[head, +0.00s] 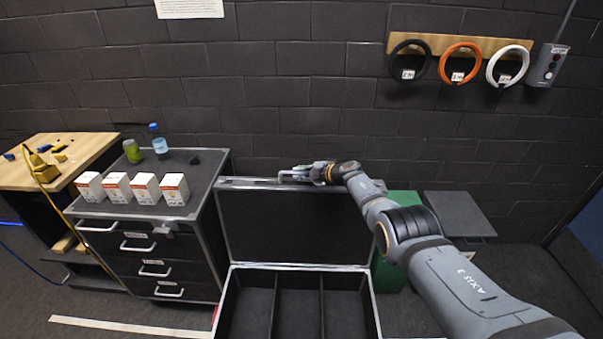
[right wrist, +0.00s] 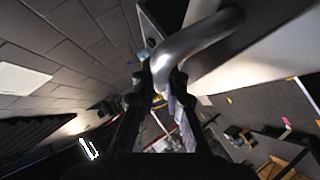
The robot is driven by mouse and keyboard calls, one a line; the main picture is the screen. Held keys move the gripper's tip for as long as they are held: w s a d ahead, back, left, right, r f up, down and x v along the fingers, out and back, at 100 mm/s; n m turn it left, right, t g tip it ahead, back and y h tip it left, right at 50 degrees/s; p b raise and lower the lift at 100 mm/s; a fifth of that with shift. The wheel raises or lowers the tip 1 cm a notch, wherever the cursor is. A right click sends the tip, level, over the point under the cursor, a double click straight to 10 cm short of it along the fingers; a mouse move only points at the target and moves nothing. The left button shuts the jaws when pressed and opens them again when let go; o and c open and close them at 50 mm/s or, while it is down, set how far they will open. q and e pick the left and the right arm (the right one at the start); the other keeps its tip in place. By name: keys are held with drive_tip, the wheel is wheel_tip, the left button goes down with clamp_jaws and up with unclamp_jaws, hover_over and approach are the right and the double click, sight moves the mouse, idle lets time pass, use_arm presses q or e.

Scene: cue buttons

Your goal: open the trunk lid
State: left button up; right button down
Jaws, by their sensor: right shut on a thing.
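The black trunk (head: 300,267) with metal edges stands on the floor in the head view. Its lid (head: 292,228) is raised and stands about upright at the back, so the inside shows. My right gripper (head: 300,174) is at the lid's top edge, shut on the metal lid handle (head: 284,178). In the right wrist view the curved handle (right wrist: 205,40) runs between the fingers of my right gripper (right wrist: 165,82). The fingers hide part of the handle. My left gripper is not in view.
A drawer cabinet (head: 150,230) with several white boxes, a green can (head: 132,151) and a blue bottle (head: 158,141) stands left of the trunk. A green box (head: 393,270) is to its right. Cable coils (head: 458,63) hang on the brick wall behind.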

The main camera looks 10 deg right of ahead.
sight(332, 189)
drive_tip(key=shift+s+f, duration=0.15)
drive_tip(key=shift+f, duration=0.1)
drive_tip(key=c, duration=1.4)
unclamp_jaws()
drive_tip(key=shift+o, duration=0.2)
drive_tip(key=shift+r, duration=0.1)
drive_tip(key=shift+d, duration=0.1)
drive_tip(key=shift+s+d+r, duration=0.1)
drive_tip(key=shift+s+d, duration=0.2)
drive_tip(key=shift+s, duration=0.1)
drive_tip(key=s+d, duration=0.2)
drive_tip(key=s, duration=0.1)
drive_tip(key=s+d, duration=0.2)
drive_tip(key=s, duration=0.1)
drive_tip(key=s+d, duration=0.2)
drive_tip(key=s, duration=0.1)
drive_tip(key=shift+s+d+r, duration=0.1)
drive_tip(key=shift+s+d, duration=0.2)
